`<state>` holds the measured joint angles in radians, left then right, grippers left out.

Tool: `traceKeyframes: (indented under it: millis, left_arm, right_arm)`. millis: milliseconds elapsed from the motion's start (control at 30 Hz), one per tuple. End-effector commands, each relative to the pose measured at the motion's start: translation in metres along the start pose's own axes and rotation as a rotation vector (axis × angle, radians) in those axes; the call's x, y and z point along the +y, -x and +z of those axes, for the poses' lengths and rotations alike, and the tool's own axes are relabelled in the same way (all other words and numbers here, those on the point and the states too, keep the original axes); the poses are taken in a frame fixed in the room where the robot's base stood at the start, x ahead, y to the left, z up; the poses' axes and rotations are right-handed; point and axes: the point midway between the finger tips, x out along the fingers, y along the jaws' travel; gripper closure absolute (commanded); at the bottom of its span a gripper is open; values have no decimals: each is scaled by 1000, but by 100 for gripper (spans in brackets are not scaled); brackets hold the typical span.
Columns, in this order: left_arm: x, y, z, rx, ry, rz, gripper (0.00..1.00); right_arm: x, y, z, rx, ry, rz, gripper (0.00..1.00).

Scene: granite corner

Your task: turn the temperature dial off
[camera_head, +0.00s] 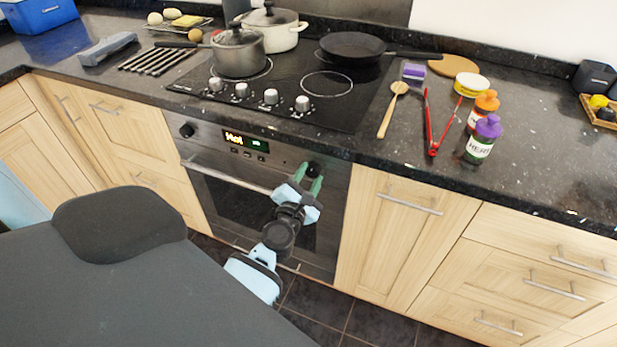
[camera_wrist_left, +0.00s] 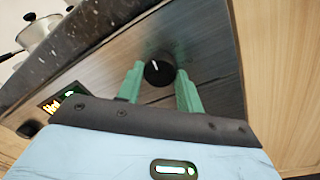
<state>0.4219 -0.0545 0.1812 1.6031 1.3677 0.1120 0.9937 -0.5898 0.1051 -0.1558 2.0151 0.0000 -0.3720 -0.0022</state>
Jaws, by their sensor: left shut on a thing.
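The oven (camera_head: 262,200) is set under the counter, and its lit display (camera_head: 245,142) reads "Hot" in orange beside a small green readout. A round black dial (camera_head: 314,168) is at the right end of its panel; another black dial (camera_head: 186,130) is at the left end. My left gripper (camera_head: 307,180) is at the right dial. In the left wrist view its green fingers (camera_wrist_left: 160,88) are on either side of the black dial (camera_wrist_left: 159,71), shut on it. The dial's white mark points roughly up in that view. My right gripper is not in view.
The oven handle (camera_head: 225,178) runs below the panel. Above is a hob with silver knobs (camera_head: 271,96), a grey pot (camera_head: 237,55), a white pot (camera_head: 283,35) and a black pan (camera_head: 352,46). Wooden spoon (camera_head: 389,112), red tongs (camera_head: 431,130) and bottles (camera_head: 482,138) lie or stand right.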

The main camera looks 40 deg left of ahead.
Motion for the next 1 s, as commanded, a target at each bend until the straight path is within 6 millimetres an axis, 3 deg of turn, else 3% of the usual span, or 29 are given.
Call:
traceKeyframes:
  millis: [300,867,900,1000]
  left_arm:
    - [-1,0,0,9,128,-3,86]
    - [-1,0,0,11,157,-3,86]
    - [-1,0,0,11,157,-3,60]
    - [0,0,0,11,156,-3,47]
  right_arm:
    - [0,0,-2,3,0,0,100]
    - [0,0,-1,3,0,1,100]
    - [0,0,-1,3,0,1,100]
    - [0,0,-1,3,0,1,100]
